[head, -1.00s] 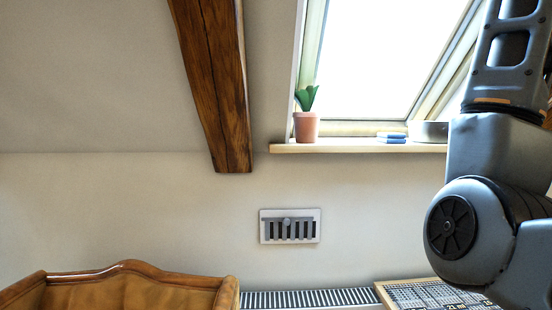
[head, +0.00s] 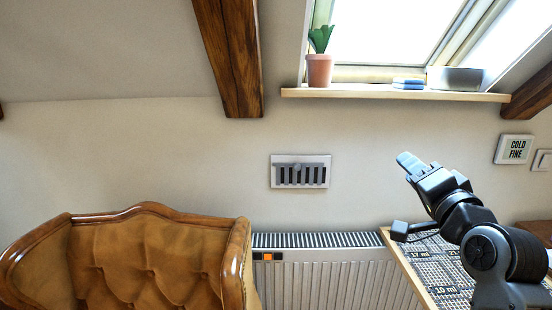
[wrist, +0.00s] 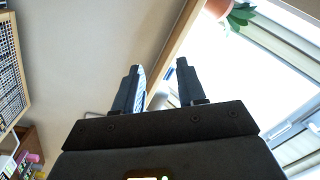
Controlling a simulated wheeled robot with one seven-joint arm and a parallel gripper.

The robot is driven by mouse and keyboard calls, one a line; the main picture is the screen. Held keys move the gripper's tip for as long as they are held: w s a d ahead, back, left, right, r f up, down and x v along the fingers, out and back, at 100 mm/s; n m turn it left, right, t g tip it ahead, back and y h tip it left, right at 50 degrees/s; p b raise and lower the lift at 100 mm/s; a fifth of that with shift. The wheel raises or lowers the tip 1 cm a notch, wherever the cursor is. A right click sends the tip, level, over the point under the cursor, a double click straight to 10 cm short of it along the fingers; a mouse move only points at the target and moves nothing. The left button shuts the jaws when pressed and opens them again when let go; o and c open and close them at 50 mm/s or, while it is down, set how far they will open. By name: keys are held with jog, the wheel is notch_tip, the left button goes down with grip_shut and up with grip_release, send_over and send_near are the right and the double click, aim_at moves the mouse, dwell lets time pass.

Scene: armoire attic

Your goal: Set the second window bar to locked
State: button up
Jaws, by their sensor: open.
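The slanted window (head: 395,32) is at the top of the head view, cut off by the frame's top edge. In the wrist view the window (wrist: 215,65) fills the right side, bright white. A grey bar-like part (wrist: 290,132) lies along its frame at the right; I cannot tell whether it is a window bar or how it is set. No second bar can be made out. My gripper (head: 408,161) is below the sill, pointing up and left. In the wrist view my gripper (wrist: 160,82) has its two fingers apart, with nothing between them.
The sill (head: 400,94) holds a potted plant (head: 319,70), blue books (head: 409,84) and a grey container (head: 455,79). Below are a wall vent (head: 300,171), a radiator (head: 335,275), a leather armchair (head: 130,255) and a patterned board (head: 430,265). A beam (head: 232,60) slopes down left of the window.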

jog(key=s+a+f+n+g+h, duration=0.15)
jog(key=s+f+n, duration=0.25)
jog(key=s+f, duration=1.8)
jog(key=s+a+n+g, duration=0.1)
jog(key=s+n, duration=0.2)
jog(key=s, duration=1.1)
jog(key=s+a+r+n+g, duration=0.1)
jog(key=s+n+g, duration=0.1)
jog(key=s, duration=1.3)
jog(key=shift+s+a+r+n, duration=0.2)
jog(key=shift+s+a+n, duration=0.15)
jog(key=shift+n, duration=0.25)
